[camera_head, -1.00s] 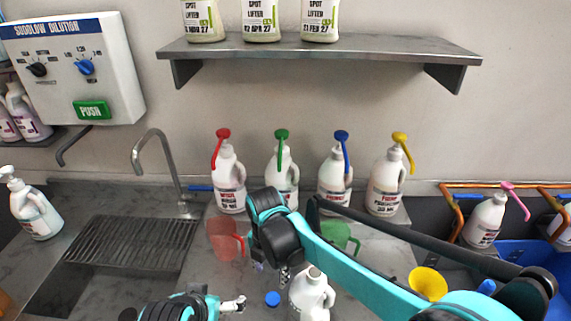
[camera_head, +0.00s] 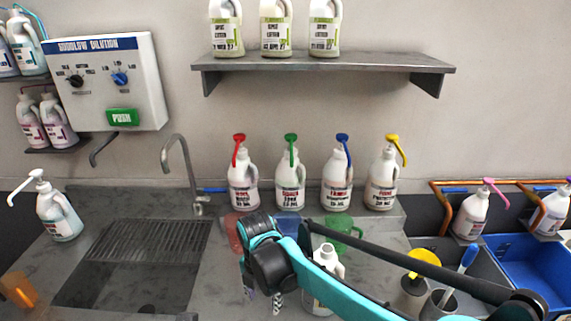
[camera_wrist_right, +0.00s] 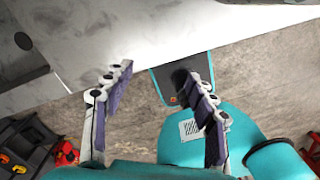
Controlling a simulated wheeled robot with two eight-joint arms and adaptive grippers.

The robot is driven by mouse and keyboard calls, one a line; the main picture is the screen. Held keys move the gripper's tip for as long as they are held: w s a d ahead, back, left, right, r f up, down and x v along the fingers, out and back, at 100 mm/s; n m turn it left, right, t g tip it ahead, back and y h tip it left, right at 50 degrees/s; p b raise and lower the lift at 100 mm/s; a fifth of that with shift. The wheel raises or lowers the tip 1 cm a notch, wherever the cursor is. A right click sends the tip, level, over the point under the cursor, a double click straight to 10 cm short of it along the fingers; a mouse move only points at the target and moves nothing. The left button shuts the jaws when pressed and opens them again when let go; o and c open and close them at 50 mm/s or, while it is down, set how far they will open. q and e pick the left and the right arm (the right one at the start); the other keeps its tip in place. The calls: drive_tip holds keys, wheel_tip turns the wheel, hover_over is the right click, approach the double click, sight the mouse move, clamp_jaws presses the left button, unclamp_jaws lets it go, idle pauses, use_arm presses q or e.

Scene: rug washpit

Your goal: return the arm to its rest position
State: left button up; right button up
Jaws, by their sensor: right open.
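My right arm (camera_head: 345,293) reaches in from the lower right of the head view. It bends at a dark and teal joint (camera_head: 265,250) over the counter. Its gripper is mostly hidden below that joint there. In the right wrist view my right gripper (camera_wrist_right: 155,85) is open, with its purple-padded fingers apart and nothing between them. Under it show the floor (camera_wrist_right: 120,120) and a teal part of my own body.
A white bottle without a pump (camera_head: 323,260) stands close beside the right arm. Several pump bottles line the back. A sink (camera_head: 130,285) lies left, a blue basin (camera_head: 535,262) right. The counter edge (camera_wrist_right: 75,85) is near the gripper.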

drive_tip(key=s+d+m+t+b, duration=0.2)
drive_tip(key=s+d+m, duration=0.3)
drive_tip(key=d+m, duration=0.6)
drive_tip(key=s+d+f+m+t+b, duration=0.1)
drive_tip(key=s+d+m+t+b, duration=0.2)
drive_tip(key=d+m, duration=0.9)
drive_tip(key=s+m+t, duration=0.2)
drive_tip(key=m, duration=0.4)
drive_tip(key=shift+d+m, duration=0.3)
drive_tip(key=shift+m, duration=0.1)
